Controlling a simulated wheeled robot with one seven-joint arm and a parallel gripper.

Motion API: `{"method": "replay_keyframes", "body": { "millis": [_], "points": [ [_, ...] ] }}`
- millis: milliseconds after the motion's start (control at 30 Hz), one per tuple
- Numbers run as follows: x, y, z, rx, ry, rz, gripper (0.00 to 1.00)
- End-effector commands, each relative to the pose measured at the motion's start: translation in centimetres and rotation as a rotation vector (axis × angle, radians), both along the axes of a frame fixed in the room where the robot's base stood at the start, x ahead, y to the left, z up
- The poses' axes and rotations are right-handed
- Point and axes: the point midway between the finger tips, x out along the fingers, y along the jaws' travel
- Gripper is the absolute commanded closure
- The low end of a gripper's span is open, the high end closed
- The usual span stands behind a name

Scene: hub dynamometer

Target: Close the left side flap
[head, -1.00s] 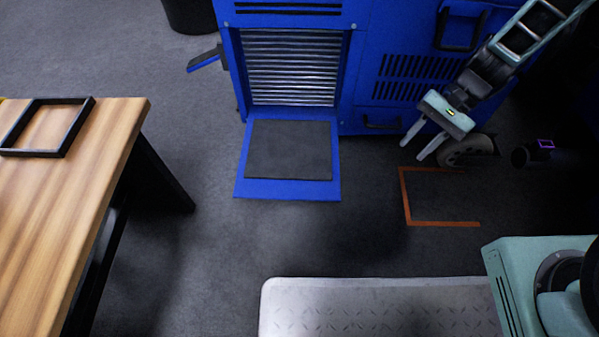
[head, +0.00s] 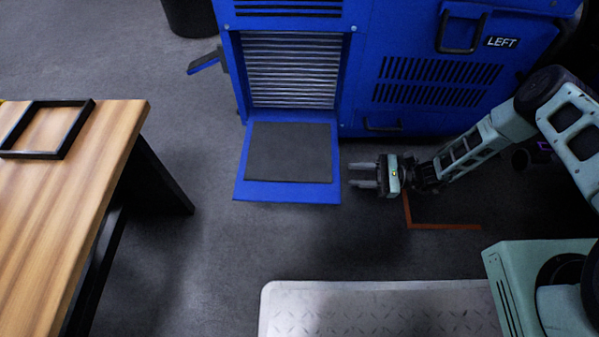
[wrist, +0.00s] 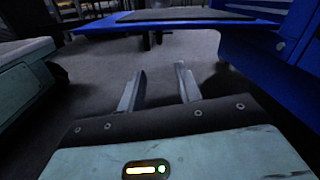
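The blue machine (head: 430,60) stands at the back with the word LEFT on its side. A blue flap with a dark grey pad (head: 288,190) is folded down and sticks out towards me below the ribbed opening (head: 290,70). In the wrist view the flap (wrist: 170,25) crosses the top of the picture, ahead of and above my fingers. My gripper (head: 362,176) is just right of the flap, pointing left at it, with a small gap in the head view. Its two fingers (wrist: 158,88) are apart with nothing between them.
A wooden table (head: 70,190) with a black frame (head: 48,128) stands at left. A metal tread plate (head: 380,305) lies in front. An orange floor mark (head: 445,226) is beneath my arm. The floor between the flap and the plate is clear.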

Motion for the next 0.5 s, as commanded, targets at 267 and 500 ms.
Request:
{"method": "replay_keyframes", "body": {
  "millis": [267,500],
  "points": [
    [0.0,5.4,-0.4,-0.001,0.000,0.007,0.66],
    [0.0,10.4,-0.5,-0.001,-0.002,0.008,0.66]
  ]
}}
